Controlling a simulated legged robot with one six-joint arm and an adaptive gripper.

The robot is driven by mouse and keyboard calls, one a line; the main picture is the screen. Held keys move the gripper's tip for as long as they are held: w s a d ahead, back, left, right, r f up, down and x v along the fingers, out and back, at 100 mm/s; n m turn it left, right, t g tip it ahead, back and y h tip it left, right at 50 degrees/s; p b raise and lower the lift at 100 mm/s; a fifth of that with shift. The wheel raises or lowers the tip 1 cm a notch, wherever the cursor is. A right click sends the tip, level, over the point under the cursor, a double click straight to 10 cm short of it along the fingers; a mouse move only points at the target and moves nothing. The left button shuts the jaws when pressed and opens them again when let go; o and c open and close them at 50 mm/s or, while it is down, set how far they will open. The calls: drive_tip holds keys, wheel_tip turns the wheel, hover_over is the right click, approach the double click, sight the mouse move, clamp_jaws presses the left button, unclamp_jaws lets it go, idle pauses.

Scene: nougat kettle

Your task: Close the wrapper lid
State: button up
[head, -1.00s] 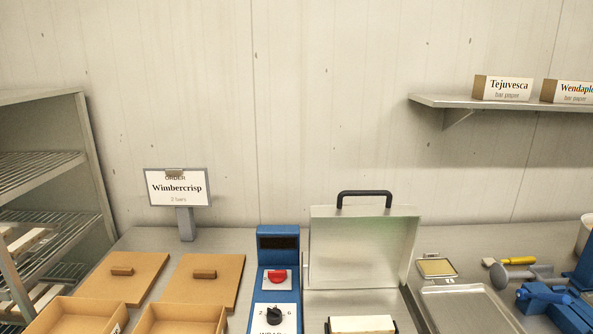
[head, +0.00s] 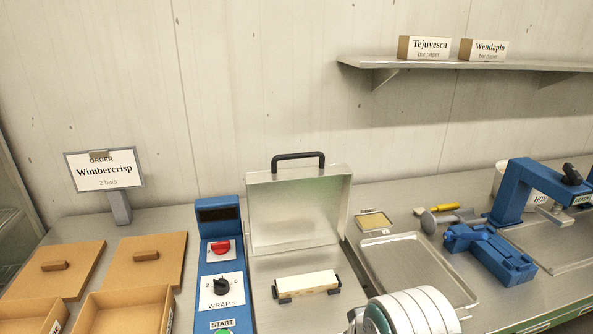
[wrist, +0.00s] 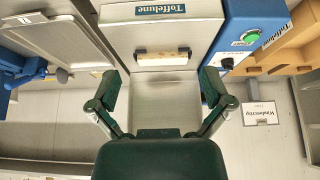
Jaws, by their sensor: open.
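The wrapper's metal lid (head: 298,212) stands raised and open at the back of the wrapper in the head view, with a black handle (head: 298,157) along its top edge. A pale roll or bar (head: 307,284) sits on dark holders in front of it. The roll (wrist: 161,56) also shows in the wrist view, near the wrapper's labelled front panel (wrist: 160,11). My gripper (wrist: 160,85) is open and empty in the wrist view, its dark green fingers spread over the wrapper area. I cannot tell its distance from the lid. The head view does not show the fingers.
A blue control unit (head: 219,270) with a red knob and dial stands left of the wrapper. Wooden boxes and lids (head: 146,262) lie farther left. A metal tray (head: 418,268) and a blue press (head: 530,200) are to the right. A shelf (head: 450,64) hangs above.

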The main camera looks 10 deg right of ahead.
drive_tip(key=shift+w+r, duration=0.15)
drive_tip(key=shift+r, duration=0.05)
drive_tip(key=c, duration=0.5)
drive_tip(key=w+r, duration=0.2)
drive_tip(key=r, duration=0.1)
drive_tip(key=shift+w, duration=0.25)
clamp_jaws()
drive_tip(key=w+d+r, duration=0.1)
drive_tip(key=w+r, duration=0.6)
drive_tip(key=w, duration=0.4)
drive_tip(key=w+r+t, duration=0.1)
drive_tip(key=w+r, duration=0.7)
drive_tip(key=w, duration=0.2)
drive_tip(key=w+d+r, duration=0.1)
drive_tip(key=w+r, duration=0.6)
drive_tip(key=w, duration=0.4)
hover_over(304, 167)
drive_tip(key=shift+w+f, duration=0.1)
drive_tip(key=shift+f, duration=4.45)
